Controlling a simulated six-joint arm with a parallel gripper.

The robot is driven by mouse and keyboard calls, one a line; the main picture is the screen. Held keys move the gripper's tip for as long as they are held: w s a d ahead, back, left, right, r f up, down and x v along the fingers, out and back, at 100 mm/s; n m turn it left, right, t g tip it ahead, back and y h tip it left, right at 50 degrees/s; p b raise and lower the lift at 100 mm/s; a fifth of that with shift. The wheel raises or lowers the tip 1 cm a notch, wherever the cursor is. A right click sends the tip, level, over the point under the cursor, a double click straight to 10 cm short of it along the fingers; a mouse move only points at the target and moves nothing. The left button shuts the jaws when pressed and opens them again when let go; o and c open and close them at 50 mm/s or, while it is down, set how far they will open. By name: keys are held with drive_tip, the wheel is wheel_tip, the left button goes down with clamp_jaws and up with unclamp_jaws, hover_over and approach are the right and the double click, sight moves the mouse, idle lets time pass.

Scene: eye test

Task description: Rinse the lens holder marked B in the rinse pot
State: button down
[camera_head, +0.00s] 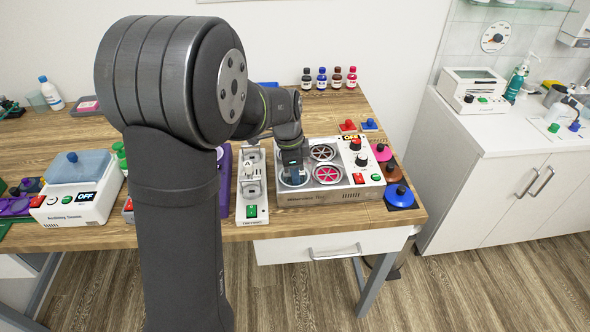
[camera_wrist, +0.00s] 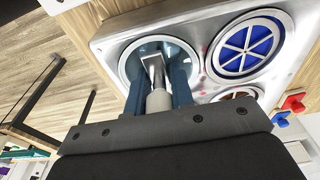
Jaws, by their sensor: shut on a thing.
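My gripper (camera_head: 292,162) is above the open round pot (camera_head: 304,183) at the left of a steel washing unit (camera_head: 340,192). In the wrist view its two blue fingers (camera_wrist: 160,98) are shut on the pale grey grip of a lens holder (camera_wrist: 158,101). The holder's metal part reaches down toward the open pot (camera_wrist: 127,66), which looks filled with clear bluish liquid. I cannot tell whether it touches the liquid. No letter shows on the held holder. A holder marked A (camera_head: 248,164) stands in the white rack (camera_head: 253,206) left of the unit.
Other pots of the unit have spoked lids, one red (camera_head: 328,174), one blue in the wrist view (camera_wrist: 247,47). Knobs and an OFF display (camera_head: 351,138) sit at its right. Small bottles (camera_head: 322,78) stand behind.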

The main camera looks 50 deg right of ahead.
drive_tip(key=shift+f, duration=0.55)
idle(0.6)
drive_tip(key=shift+r, duration=0.2)
idle(2.7)
drive_tip(key=shift+r, duration=3.6)
drive_tip(key=shift+w, duration=0.1)
drive_tip(key=w+a+r+n+t, duration=0.1)
drive_tip(key=w+a+r+n, duration=0.2)
drive_tip(key=w+a+n, duration=0.7)
drive_tip(key=w+a+r+n+t, duration=0.1)
drive_tip(key=w+a+r+n, duration=0.3)
drive_tip(key=w+a, duration=0.65)
drive_tip(key=w+a+n, duration=0.3)
drive_tip(key=a+n, duration=0.1)
drive_tip(key=a, duration=0.5)
drive_tip(key=w+a+r+n, duration=0.1)
drive_tip(key=w+a+n, duration=0.3)
drive_tip(key=a, duration=0.6)
drive_tip(key=w+a+r+n+y, duration=0.1)
drive_tip(key=w+a+n, duration=0.3)
drive_tip(key=a, duration=0.5)
drive_tip(key=shift+w+a+n, duration=0.15)
drive_tip(key=shift+w+n, duration=0.05)
drive_tip(key=shift+n, duration=0.3)
